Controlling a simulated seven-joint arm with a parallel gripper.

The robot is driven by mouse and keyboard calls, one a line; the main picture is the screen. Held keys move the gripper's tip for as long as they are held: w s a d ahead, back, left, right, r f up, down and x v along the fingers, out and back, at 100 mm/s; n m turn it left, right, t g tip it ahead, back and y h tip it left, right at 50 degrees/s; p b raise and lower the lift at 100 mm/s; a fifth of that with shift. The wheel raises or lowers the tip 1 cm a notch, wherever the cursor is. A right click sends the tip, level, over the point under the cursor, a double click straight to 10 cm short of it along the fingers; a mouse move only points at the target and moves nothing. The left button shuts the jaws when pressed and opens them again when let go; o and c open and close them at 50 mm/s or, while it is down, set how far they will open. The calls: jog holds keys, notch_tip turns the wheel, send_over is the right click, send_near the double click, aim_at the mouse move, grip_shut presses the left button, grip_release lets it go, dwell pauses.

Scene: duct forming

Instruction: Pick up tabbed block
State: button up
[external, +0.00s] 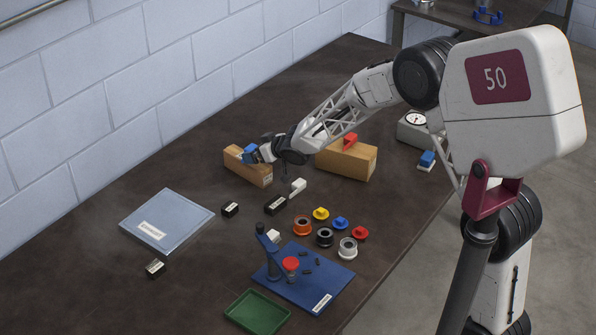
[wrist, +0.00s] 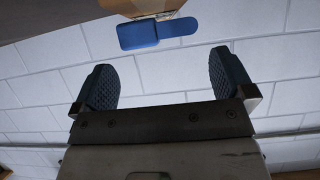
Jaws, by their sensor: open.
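A blue block with a rounded tab (wrist: 150,34), which fits the tabbed block, sits against a wooden block (wrist: 150,6) at the top of the wrist view. In the external view the blue block (external: 250,153) is at the top of the left wooden block (external: 250,172), partly hidden by my gripper. My gripper (wrist: 163,62) is open, with its two dark ribbed fingers wide apart and nothing between them. The blue block lies beyond the fingertips in the wrist view. In the external view my gripper (external: 266,151) is right beside the blue block; contact cannot be told.
A second wooden block (external: 346,160) with a red piece (external: 350,139) stands to the right. A white piece (external: 297,186), black blocks (external: 276,205) and several coloured rings and caps lie in front. A blue board (external: 330,282), green tray (external: 258,312) and grey plate (external: 180,212) are nearer.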

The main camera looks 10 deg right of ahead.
aim_at(246, 150)
jog(key=shift+x, duration=2.6)
jog(key=shift+w+r, duration=0.1)
jog(key=c, duration=0.6)
jog(key=shift+c, duration=0.3)
notch_tip(246, 150, up, 10)
